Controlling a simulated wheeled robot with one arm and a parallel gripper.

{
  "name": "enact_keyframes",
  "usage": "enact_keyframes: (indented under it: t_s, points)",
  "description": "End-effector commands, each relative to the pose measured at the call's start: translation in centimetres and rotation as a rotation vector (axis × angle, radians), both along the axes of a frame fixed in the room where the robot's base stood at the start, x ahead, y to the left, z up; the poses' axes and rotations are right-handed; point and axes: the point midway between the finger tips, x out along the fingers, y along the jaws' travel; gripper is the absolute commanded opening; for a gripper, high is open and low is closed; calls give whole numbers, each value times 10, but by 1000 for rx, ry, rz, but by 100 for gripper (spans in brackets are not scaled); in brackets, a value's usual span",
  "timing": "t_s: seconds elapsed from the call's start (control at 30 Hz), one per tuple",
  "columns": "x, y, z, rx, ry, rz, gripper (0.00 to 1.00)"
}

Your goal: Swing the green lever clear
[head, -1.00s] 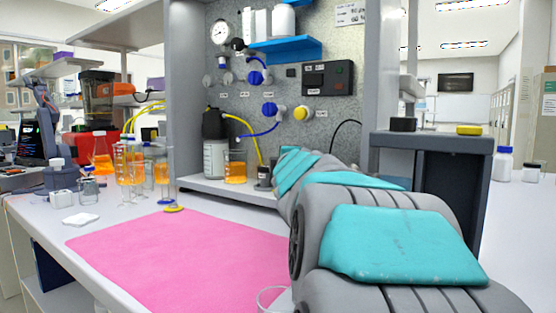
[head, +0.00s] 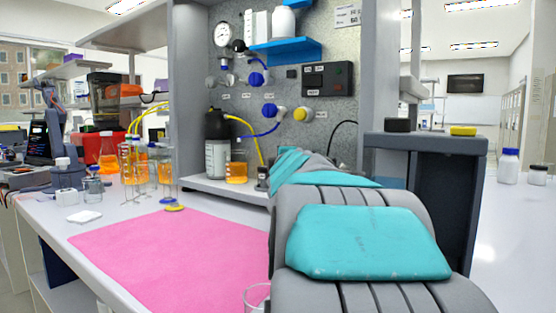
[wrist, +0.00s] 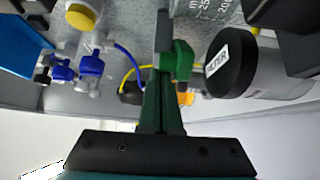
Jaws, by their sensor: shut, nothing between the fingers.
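The green lever (wrist: 180,62) shows near the upper middle of the wrist view, in front of the grey panel. My gripper (wrist: 160,78) reaches up from the bottom of that view, its narrow dark fingers shut together with nothing held. The fingers lie right beside the lever, and I cannot tell whether they touch it. In the head view my arm hides both the gripper and the lever.
A black-capped filter (wrist: 232,62) is close on the right of the wrist view, with blue valves (wrist: 90,66) on the left. In the head view a pink mat (head: 175,255) covers the bench front; glassware with orange liquid (head: 135,165) stands left.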

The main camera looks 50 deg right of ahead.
Motion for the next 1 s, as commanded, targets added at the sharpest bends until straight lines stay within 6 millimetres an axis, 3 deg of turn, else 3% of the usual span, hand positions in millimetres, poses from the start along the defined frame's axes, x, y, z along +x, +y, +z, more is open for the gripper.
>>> enact_keyframes:
  t_s: [0.17, 0.47, 1.0]
  points:
    - [-5, -5, 5, 4, 0, -16, 0]
    - [2, 3, 39, -1, -2, -2, 0]
    - [-56, 58, 42, -2, 1, 6, 0]
